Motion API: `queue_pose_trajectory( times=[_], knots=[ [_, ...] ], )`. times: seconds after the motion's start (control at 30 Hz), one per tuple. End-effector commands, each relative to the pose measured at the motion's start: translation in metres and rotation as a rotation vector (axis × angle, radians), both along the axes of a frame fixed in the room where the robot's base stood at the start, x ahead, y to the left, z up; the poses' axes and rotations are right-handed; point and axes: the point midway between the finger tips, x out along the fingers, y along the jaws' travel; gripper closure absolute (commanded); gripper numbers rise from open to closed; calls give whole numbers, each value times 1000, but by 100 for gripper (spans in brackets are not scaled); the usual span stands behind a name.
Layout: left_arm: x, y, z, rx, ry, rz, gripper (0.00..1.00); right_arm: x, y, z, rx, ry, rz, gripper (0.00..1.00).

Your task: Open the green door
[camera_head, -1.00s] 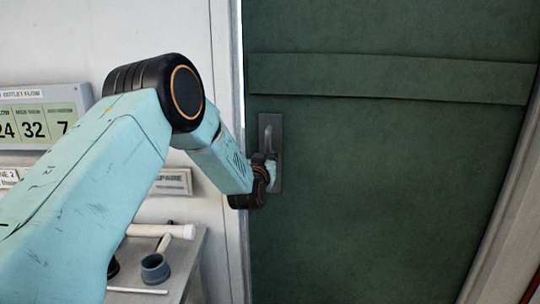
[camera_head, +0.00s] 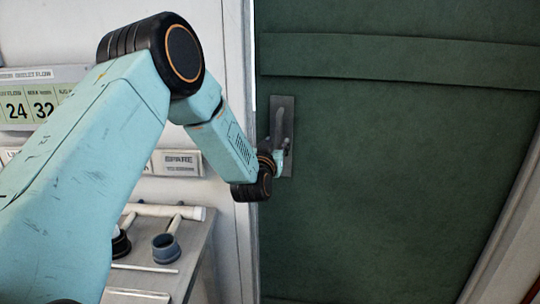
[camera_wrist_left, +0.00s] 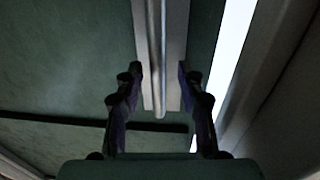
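The green door (camera_head: 400,170) fills the right of the head view. Its grey handle (camera_head: 281,122) sits on a plate near the door's left edge. My left gripper (camera_head: 280,162) is at the lower part of the handle plate, its fingers mostly hidden behind the wrist. In the left wrist view, the two fingers of my left gripper (camera_wrist_left: 160,72) are spread, one on each side of the handle bar (camera_wrist_left: 156,50). Gaps show between the bar and both fingers. The right gripper is in neither view.
A bright narrow gap (camera_wrist_left: 232,60) runs along the door's edge by the frame. Left of the door stand a white wall, a number panel (camera_head: 25,108) and a grey bench (camera_head: 195,245) holding a dark cup (camera_head: 166,248) and a white-headed mallet (camera_head: 165,210).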

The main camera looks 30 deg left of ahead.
Motion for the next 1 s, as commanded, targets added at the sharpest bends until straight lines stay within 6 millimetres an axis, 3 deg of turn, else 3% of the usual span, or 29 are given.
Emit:
queue_pose_trajectory(
  times=[0.3, 0.5, 0.87, 1.0],
  knots=[
    [-48, -16, 1, -1, 0, 0, 61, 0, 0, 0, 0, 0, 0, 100],
    [-67, -23, 1, -1, -1, 1, 61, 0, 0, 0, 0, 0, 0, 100],
    [-73, -25, 1, 1, -2, 0, 61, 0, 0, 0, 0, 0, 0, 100],
    [-74, -25, -3, 0, 5, 0, 71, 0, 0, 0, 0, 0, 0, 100]
  ],
)
